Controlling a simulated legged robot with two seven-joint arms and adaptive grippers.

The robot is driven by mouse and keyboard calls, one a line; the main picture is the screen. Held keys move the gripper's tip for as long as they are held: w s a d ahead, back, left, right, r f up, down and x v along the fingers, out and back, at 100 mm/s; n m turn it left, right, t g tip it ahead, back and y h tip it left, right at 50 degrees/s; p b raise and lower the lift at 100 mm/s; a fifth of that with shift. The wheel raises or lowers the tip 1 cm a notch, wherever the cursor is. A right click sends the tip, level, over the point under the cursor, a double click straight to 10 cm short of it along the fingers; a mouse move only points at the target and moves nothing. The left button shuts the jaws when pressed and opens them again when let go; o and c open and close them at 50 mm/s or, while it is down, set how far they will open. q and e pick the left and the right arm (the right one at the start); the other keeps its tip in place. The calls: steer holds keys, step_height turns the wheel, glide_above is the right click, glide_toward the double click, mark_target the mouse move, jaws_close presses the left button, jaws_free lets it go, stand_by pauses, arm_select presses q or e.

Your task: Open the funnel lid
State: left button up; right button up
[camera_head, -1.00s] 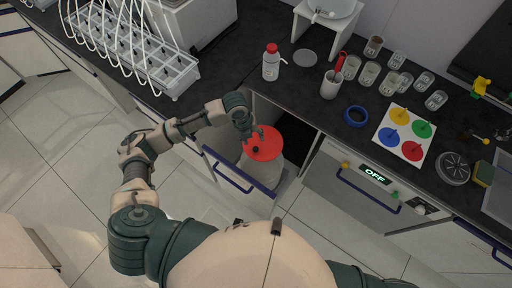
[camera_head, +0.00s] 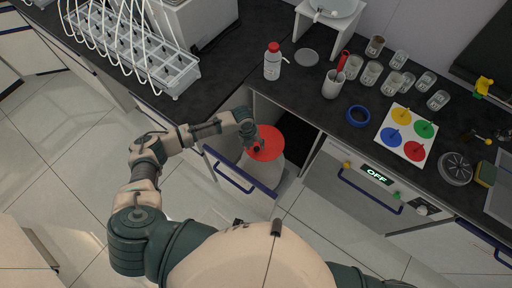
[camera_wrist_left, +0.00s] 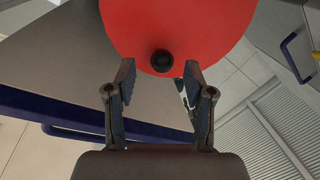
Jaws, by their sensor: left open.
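The funnel lid (camera_head: 267,143) is a red disc with a small black knob (camera_wrist_left: 162,60). It lies on top of the pale funnel (camera_head: 262,174), which stands in an open drawer below the counter. My left gripper (camera_head: 257,146) is over the near left part of the lid, by the knob. In the left wrist view my left gripper (camera_wrist_left: 160,78) is open, with one finger on each side and the knob just beyond the fingertips, between their lines. Contact with the lid cannot be told. My right gripper is not in view.
The drawer front (camera_head: 235,170) with its blue handle is close below the left gripper. On the dark counter stand a red-capped bottle (camera_head: 273,62), several glass jars, a blue ring (camera_head: 357,116) and a board with coloured discs (camera_head: 404,132). A tube rack (camera_head: 135,55) is at upper left.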

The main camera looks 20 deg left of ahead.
arm_select(q)
step_height(320, 180, down, 2)
steer(key=shift+f, duration=0.1)
steer(key=shift+d+f, duration=0.15)
steer(key=shift+d, duration=0.2)
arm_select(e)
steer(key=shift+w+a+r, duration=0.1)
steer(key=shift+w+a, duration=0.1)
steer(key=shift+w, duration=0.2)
arm_select(q)
steer(key=shift+d, duration=0.1)
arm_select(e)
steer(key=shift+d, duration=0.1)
arm_select(q)
jaws_close()
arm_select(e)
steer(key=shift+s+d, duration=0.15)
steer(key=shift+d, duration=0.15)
arm_select(q)
steer(key=shift+a, duration=0.2)
steer(key=shift+w, duration=0.1)
